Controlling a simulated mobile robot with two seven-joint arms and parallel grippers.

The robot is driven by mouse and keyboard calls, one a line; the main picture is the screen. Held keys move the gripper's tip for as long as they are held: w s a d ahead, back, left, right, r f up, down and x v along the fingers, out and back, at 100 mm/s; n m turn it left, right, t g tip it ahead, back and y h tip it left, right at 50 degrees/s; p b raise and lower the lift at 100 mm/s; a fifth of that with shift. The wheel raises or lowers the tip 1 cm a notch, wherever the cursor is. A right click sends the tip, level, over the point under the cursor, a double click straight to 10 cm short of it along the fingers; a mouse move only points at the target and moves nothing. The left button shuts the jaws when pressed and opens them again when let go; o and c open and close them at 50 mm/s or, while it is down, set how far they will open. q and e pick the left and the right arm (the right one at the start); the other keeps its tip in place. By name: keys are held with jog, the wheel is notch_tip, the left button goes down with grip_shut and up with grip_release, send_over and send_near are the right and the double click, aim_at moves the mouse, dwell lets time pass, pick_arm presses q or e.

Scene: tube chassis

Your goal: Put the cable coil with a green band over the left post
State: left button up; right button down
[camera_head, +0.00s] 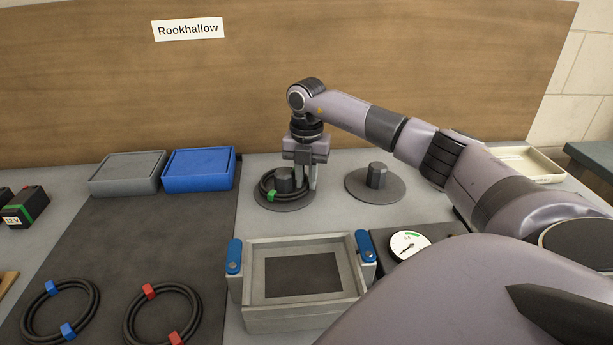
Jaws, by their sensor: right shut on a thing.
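The black cable coil (263,184) with a green band (271,196) is around the left post (284,176), low over its round dark base (287,205). I cannot tell whether the coil rests on the base. My right gripper (312,180) points down and is shut on the right side of the coil, beside the post. The fingers partly hide the coil there. The right post (377,172) stands bare on its own disc (362,190). My left gripper is not in view.
Coils with blue bands (26,319) and red bands (132,316) lie on the dark mat (120,240). A grey box (128,170) and a blue box (199,166) stand behind. A grey fixture (300,318) and a dial gauge (407,245) sit in front of the posts.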

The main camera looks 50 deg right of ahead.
jog(key=shift+f, duration=0.6)
dwell(0.5)
jog(key=c, duration=1.3)
grip_release()
jog(key=shift+c, duration=0.2)
jog(key=shift+r, duration=0.1)
notch_tip(320, 180, up, 6)
jog(key=p, duration=0.5)
jog(key=shift+f, duration=0.25)
jog(key=shift+r, duration=2.7)
